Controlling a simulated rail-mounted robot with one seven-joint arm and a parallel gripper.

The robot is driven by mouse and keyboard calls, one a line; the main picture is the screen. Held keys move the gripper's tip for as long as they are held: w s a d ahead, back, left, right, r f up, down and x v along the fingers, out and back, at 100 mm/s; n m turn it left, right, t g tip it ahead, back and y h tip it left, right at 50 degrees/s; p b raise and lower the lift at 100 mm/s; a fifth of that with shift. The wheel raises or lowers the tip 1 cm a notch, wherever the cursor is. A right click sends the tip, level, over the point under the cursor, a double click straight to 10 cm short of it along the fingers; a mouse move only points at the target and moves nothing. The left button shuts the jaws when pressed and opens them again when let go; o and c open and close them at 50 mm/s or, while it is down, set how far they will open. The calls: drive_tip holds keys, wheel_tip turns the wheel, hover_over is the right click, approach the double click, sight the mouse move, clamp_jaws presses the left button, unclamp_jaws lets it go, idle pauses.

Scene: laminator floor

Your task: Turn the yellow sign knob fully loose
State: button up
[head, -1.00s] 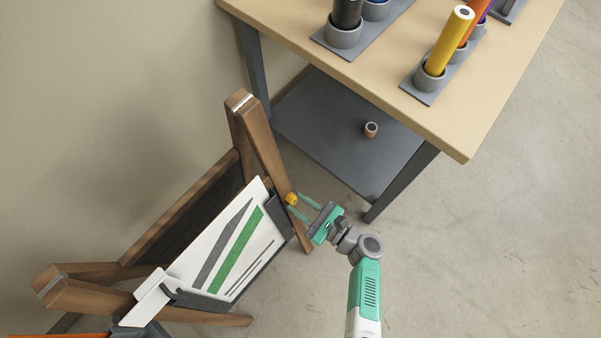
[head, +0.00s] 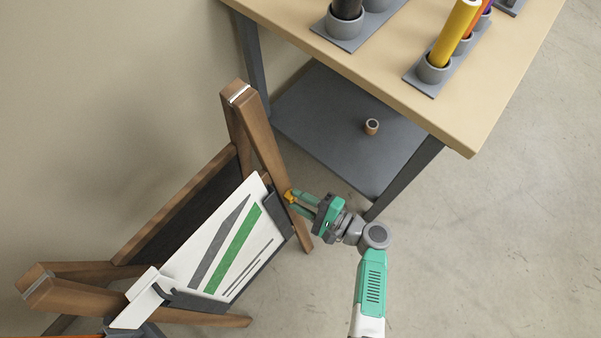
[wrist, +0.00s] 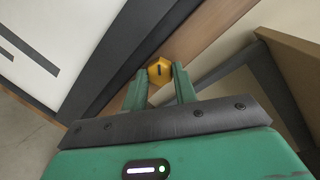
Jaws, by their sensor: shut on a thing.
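The yellow knob (head: 290,196) sits on the right leg of a wooden A-frame sign (head: 262,140), beside the edge of its white panel. In the wrist view the knob (wrist: 159,70) is a yellow faceted piece with a dark slot that stands about upright. My green gripper (head: 301,200) reaches in from the right and is shut on the knob, with one finger on each side. The white sign panel (head: 187,262) bears a green stripe and grey stripes and has dark edge strips.
A wooden-topped table (head: 400,75) stands at the upper right, with roll holders on it. A grey lower shelf (head: 330,125) holds a small brown roll (head: 372,126). A wall is at left. The floor right of my arm is clear.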

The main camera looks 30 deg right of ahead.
drive_tip(key=n, duration=0.4)
drive_tip(key=shift+n+g+b, duration=0.3)
drive_tip(key=shift+g+b, duration=0.1)
drive_tip(key=shift+r+n+g+b, duration=0.1)
drive_tip(key=shift+n+g+b, duration=0.25)
drive_tip(key=shift+n, duration=1.45)
drive_tip(key=shift+h, duration=0.3)
drive_tip(key=o, duration=0.7)
